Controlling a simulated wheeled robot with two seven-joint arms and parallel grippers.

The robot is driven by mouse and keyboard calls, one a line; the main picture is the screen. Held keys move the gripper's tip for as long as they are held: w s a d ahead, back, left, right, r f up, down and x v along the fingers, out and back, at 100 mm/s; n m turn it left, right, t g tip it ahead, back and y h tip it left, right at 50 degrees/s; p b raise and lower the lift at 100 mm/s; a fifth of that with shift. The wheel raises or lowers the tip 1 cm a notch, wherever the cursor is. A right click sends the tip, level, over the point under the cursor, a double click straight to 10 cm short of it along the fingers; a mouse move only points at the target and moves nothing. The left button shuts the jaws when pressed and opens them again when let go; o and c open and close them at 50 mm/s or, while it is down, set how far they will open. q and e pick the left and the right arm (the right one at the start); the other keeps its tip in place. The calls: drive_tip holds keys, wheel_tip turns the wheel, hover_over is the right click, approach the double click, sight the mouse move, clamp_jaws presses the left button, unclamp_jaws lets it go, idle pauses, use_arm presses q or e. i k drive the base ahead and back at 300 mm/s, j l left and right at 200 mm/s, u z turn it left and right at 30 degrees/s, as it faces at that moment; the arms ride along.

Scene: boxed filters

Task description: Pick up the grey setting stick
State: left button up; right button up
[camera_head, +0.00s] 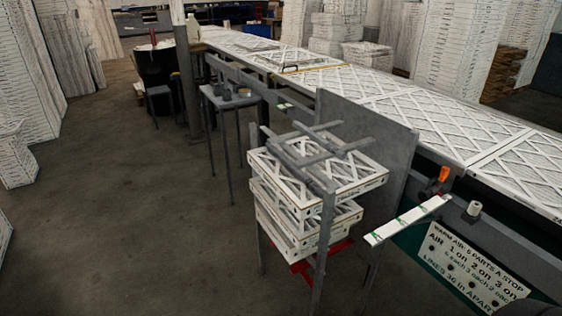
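I cannot single out a grey setting stick with certainty. Several grey bars (297,153) lie across and above the top of a stack of white framed filters (318,222), and I cannot tell whether one of them is a loose stick or all belong to the grey metal stand (324,235). A pale strip with green marks (407,220) lies slanting at the right of the stand. Neither of my grippers shows in this view.
A long bench of lattice-faced filters (390,97) runs from back left to right. A grey panel (368,143) stands behind the stack. A small grey table (231,97) with cups is left of it. Floor at left is clear.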

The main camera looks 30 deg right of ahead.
sight(303, 177)
drive_tip(key=i+z, duration=0.1)
drive_tip(key=z, duration=0.3)
drive_tip(key=j+z, duration=0.15)
drive_tip(key=z, duration=0.2)
drive_tip(key=i+j+z, duration=0.15)
drive_tip(key=z, duration=0.25)
